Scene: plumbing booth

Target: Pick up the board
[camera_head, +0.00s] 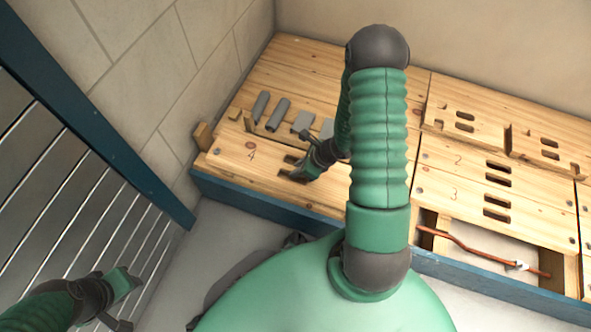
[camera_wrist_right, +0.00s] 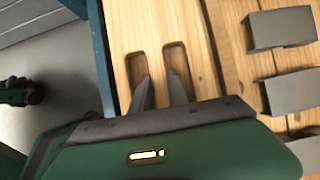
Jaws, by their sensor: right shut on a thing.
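The wooden board marked 4 (camera_head: 252,157) lies on the left part of the long bench. It has two slots near its right end, partly hidden by my right gripper (camera_head: 299,174). In the right wrist view, the board (camera_wrist_right: 148,20) shows both slots, and the fingertips of my right gripper (camera_wrist_right: 159,82) reach into them. The gripper is shut on the strip of wood between the slots. My left gripper (camera_head: 124,301) is low at the left, away from the bench, with its fingers apart and nothing between them.
Several grey blocks (camera_head: 277,115) lie behind the board, and show in the wrist view (camera_wrist_right: 280,28). Boards 2 (camera_head: 450,160) and 3 (camera_head: 447,193) lie to the right. A copper pipe (camera_head: 480,252) runs in an opening below. A slatted metal panel (camera_head: 70,210) stands left.

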